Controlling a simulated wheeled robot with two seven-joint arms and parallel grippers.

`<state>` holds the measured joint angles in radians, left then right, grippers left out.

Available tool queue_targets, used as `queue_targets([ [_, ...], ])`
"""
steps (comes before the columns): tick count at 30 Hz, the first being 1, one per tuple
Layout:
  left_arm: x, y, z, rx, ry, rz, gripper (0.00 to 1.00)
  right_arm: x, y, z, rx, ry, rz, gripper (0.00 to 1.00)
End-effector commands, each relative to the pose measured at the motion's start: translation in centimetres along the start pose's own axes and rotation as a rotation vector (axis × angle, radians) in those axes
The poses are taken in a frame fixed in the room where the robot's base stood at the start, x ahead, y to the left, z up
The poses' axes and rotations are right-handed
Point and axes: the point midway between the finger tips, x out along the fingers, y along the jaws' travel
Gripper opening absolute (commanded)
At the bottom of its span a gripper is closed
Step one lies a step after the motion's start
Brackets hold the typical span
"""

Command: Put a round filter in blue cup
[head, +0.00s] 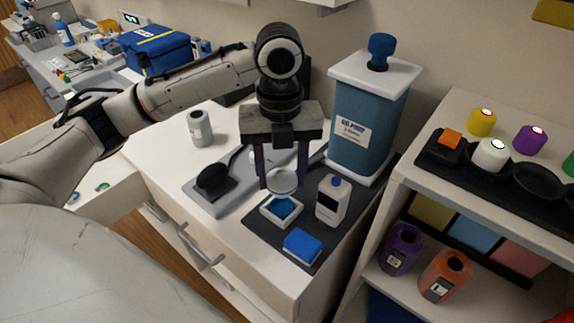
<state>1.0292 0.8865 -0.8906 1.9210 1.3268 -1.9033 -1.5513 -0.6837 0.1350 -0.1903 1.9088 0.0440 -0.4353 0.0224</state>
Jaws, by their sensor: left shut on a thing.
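My left gripper (283,178) comes down from above over the counter, its two dark fingers pointing down. It is shut on a round whitish disc (284,186), which looks like the round filter. The disc is held just above a small square white cup with a blue inside (270,216); I cannot tell whether they touch. The disc and fingers hide part of the cup's far side. My right gripper is not in view.
A dark mat (262,236) bears a white bottle with blue cap (329,202) and a blue box (302,245). A grey tray with a black paddle-shaped object (213,182) lies left. A tall blue container (366,130) stands behind; a shelf (465,190) is right.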

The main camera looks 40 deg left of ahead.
Motion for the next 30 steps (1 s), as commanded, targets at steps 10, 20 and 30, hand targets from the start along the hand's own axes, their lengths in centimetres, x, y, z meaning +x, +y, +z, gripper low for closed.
queue_targets([
  [10, 2.1, 0.1, 0.0, 0.006, 0.001, 0.002, 0.26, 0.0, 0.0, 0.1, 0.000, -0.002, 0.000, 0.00],
  [20, 3.7, 0.0, 0.0, 0.006, 0.000, 0.000, 0.26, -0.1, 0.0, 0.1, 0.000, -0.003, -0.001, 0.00],
  [30, 3.7, 0.0, 0.2, 0.005, 0.000, 0.000, 0.26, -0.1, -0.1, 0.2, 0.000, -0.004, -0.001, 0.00],
])
